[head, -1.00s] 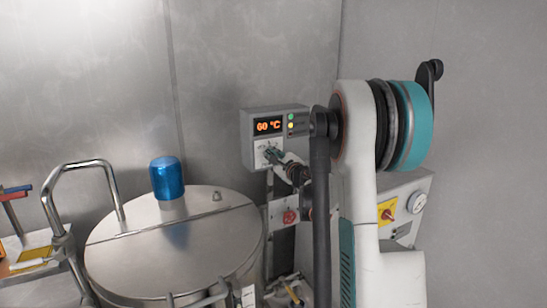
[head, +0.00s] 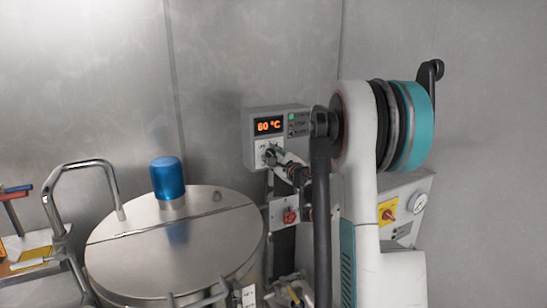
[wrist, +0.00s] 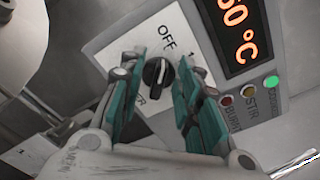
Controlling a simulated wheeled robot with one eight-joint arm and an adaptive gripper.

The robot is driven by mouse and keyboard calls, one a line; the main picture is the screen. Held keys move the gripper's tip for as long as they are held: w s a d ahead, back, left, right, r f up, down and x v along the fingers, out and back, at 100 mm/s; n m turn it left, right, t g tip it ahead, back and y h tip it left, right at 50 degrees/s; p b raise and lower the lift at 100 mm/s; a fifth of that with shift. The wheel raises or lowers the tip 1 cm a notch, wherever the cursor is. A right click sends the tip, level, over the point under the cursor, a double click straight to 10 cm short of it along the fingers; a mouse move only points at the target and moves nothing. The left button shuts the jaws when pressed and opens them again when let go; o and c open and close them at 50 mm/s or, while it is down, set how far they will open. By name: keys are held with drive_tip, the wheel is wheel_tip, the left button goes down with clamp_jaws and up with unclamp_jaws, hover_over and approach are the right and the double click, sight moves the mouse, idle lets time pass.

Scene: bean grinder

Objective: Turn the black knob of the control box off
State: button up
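The grey control box (head: 250,124) is on the wall; its display (wrist: 230,28) reads 60 °C. Its black knob (wrist: 157,73) sits on a white plate (wrist: 120,40) in the wrist view, with "OFF" printed above it. A white line on the knob runs roughly up and down in that view, towards the OFF side. My gripper (wrist: 156,88) is open, its teal fingers on either side of the knob; I see a narrow gap, and contact is not clear.
The green light (wrist: 271,82) on the box is bright; the yellow and red ones look dim. A red knob (head: 290,216) is below the box. A steel drum (head: 170,250) with a blue cap (head: 167,178) stands at left. A yellow switch panel (head: 388,211) is at right.

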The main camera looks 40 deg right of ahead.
drive_tip(key=v, duration=1.2)
drive_tip(key=shift+a, duration=0.1)
